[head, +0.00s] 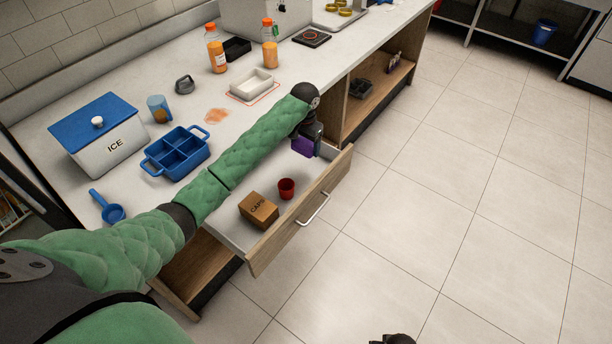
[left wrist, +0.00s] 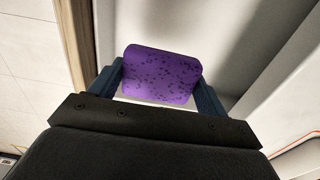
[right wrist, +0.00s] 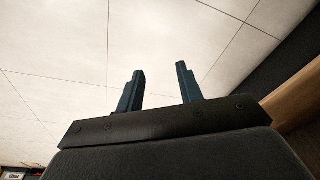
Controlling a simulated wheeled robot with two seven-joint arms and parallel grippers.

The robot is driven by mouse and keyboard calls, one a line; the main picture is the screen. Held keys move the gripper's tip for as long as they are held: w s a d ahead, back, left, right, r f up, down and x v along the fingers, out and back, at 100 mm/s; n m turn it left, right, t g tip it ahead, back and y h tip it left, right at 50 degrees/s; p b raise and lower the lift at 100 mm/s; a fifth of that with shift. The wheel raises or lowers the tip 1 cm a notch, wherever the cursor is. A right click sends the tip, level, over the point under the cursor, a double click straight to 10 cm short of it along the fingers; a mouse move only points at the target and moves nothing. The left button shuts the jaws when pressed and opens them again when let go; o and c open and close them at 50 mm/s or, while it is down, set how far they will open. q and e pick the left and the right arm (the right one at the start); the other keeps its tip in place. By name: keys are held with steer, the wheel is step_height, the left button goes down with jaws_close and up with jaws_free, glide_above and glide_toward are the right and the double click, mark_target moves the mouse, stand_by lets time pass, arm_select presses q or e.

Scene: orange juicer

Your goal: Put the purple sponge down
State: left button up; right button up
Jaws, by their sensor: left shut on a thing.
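The purple sponge (head: 303,147) is at the far end of the open drawer (head: 240,229) in the head view. My left gripper (head: 312,135) is shut on it from above. In the left wrist view the speckled sponge (left wrist: 162,75) sits between the two fingers of my left gripper (left wrist: 160,92), with pale drawer surface around it. I cannot tell whether the sponge touches the drawer floor. My right gripper (right wrist: 160,85) is open and empty over the tiled floor in the right wrist view.
The drawer also holds a brown box (head: 259,210) and a red cup (head: 287,189). On the counter are a blue divided tray (head: 177,153), an ice box (head: 102,135), a white dish (head: 251,83) and juice bottles (head: 270,45). The floor to the right is clear.

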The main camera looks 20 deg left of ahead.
arm_select(q)
step_height(320, 180, down, 2)
steer(key=shift+f+b, duration=0.1)
steer(key=shift+b, duration=0.6)
arm_select(e)
step_height(320, 180, up, 6)
arm_select(q)
steer(key=shift+f, duration=0.2)
steer(key=p, duration=0.2)
glide_above(305, 173)
step_height(305, 173, down, 5)
steer(key=shift+f, duration=0.1)
step_height(305, 173, down, 4)
steer(key=shift+f, duration=0.15)
arm_select(e)
step_height(305, 173, down, 9)
steer(key=s, duration=0.2)
steer(key=shift+d+r, duration=0.2)
steer(key=shift+d, duration=0.1)
arm_select(q)
steer(key=shift+s+f, duration=0.1)
steer(key=shift+f, duration=0.2)
arm_select(e)
steer(key=shift+s+f, duration=0.15)
